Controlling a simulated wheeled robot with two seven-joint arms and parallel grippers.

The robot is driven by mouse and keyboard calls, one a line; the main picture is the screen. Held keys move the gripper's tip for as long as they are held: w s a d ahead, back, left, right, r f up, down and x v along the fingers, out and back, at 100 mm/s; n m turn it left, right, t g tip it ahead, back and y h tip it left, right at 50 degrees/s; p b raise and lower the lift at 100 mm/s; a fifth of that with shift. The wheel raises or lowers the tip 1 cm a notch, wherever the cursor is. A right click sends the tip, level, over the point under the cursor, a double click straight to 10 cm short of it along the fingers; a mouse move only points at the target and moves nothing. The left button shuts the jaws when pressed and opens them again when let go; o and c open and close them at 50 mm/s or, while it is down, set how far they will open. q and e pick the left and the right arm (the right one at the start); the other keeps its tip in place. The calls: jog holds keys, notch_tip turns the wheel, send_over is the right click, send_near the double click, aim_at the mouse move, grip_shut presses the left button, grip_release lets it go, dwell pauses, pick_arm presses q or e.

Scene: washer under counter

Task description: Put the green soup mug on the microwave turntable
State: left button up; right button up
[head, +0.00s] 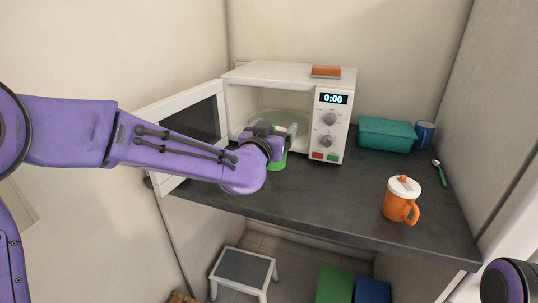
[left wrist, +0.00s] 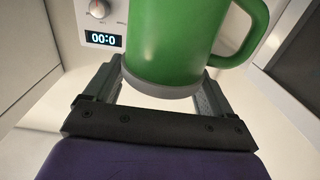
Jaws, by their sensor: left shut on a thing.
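The green soup mug (left wrist: 178,40) fills the upper middle of the left wrist view, with a grey base rim and its handle to the right. My left gripper (left wrist: 158,85) has a finger on each side of the mug's lower part and is shut on it. In the head view my left gripper (head: 272,135) is at the microwave's open front, and only a bit of the green mug (head: 279,162) shows below it. The white microwave (head: 255,78) has its door open to the left. The turntable (head: 285,116) shows partly inside, behind my gripper.
The open microwave door (head: 190,120) stands beside my left arm. An orange lidded mug (head: 400,200), a teal container (head: 388,134), a blue cup (head: 425,134) and a green-handled spoon (head: 440,173) are on the dark counter (head: 330,190). An orange block (head: 326,71) lies on the microwave.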

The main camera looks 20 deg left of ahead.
pick_arm(q)
jog(key=w+a+f, duration=0.2)
jog(key=w+f, duration=0.2)
jog(key=f, duration=0.4)
jog(key=shift+a+f, duration=0.3)
jog(key=shift+f, duration=0.1)
jog(key=shift+f, duration=0.2)
jog(key=o, duration=1.8)
jog(key=shift+c, duration=0.2)
